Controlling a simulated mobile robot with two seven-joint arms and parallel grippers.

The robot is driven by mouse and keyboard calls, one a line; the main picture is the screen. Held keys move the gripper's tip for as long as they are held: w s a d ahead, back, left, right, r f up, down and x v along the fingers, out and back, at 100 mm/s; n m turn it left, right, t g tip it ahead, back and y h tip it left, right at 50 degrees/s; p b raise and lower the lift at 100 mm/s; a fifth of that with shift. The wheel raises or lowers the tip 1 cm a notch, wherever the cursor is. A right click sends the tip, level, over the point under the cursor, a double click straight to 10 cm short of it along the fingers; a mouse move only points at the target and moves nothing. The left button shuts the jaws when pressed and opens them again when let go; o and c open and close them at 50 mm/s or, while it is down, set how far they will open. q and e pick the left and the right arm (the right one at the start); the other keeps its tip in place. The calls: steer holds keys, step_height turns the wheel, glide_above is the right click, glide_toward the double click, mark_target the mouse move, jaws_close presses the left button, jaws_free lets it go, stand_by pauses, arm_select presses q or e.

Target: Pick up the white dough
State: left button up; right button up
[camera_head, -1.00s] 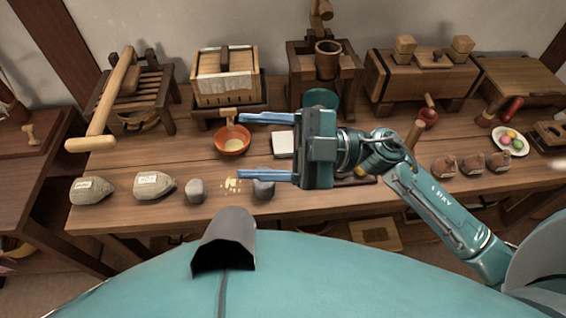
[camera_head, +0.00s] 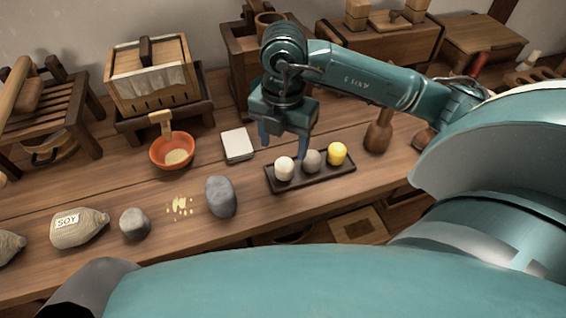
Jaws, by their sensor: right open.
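The white dough (camera_head: 284,169) is a small pale ball at the left end of a dark tray (camera_head: 312,183) near the front of the table. A grey ball (camera_head: 311,160) and a yellow ball (camera_head: 338,153) sit to its right on the same tray. My right gripper (camera_head: 283,146) points down over the tray's left part, with its blue fingers apart, one to each side of the white dough in the picture. It is open and empty. I cannot tell how far above the dough the fingertips are. My left gripper is out of view.
An orange bowl (camera_head: 172,151), a white block (camera_head: 237,145) and a dark grey stone (camera_head: 221,197) lie left of the tray. A wooden pestle-like piece (camera_head: 378,134) stands close on its right. Yellow crumbs (camera_head: 180,207) and a SOY sack (camera_head: 79,228) are farther left.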

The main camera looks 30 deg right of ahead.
step_height(320, 180, down, 7)
steer(key=shift+d+r+b, duration=0.1)
steer(key=shift+d+b, duration=0.05)
steer(key=shift+b, duration=0.25)
steer(key=shift+c, duration=0.4)
steer(key=c, duration=1)
